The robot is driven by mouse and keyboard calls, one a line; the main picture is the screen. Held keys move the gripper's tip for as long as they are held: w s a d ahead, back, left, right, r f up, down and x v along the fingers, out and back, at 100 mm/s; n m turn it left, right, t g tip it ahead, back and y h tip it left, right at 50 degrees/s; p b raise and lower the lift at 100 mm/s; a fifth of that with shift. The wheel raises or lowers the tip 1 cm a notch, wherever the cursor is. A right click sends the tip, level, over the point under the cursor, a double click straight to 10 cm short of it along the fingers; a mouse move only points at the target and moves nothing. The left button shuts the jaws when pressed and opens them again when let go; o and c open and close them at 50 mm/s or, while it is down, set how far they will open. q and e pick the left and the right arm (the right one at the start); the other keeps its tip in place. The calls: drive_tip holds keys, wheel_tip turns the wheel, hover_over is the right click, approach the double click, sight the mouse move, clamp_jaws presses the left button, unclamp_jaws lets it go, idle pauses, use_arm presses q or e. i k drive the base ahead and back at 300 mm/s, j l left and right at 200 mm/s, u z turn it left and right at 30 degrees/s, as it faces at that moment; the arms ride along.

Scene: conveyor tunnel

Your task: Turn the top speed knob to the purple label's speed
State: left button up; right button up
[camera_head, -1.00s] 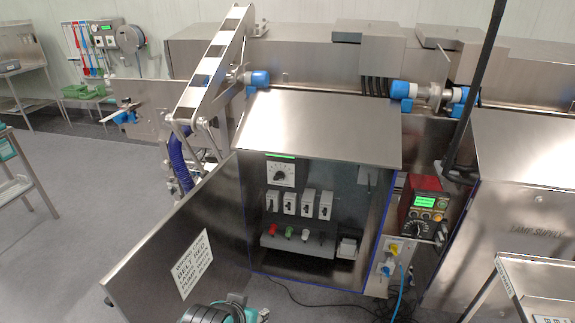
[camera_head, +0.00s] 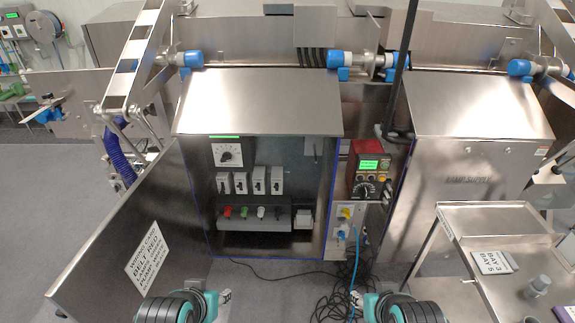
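A black knob on a white dial plate (camera_head: 226,154) sits at the upper left inside the open cabinet (camera_head: 290,165). Its pointer setting and scale are too small to read. A second knob (camera_head: 365,189) is low on the red control box (camera_head: 371,165), which has a lit green display. I cannot tell for certain which knob the task means. I can make out no purple label. Two teal and black parts of my arms show at the bottom edge.
The open door at left bears a white sign (camera_head: 149,256). Switches (camera_head: 249,183) and coloured plugs (camera_head: 244,212) sit below the dial. Cables (camera_head: 335,295) lie on the floor before the cabinet. A metal cart (camera_head: 495,222) with a cup (camera_head: 538,285) and a sign stands at right.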

sight(226, 157)
drive_tip(key=z, duration=1.55)
drive_tip(key=i+l+z, duration=0.45)
drive_tip(key=i+l, duration=0.2)
drive_tip(key=i+u, duration=0.1)
drive_tip(key=u, duration=2.8)
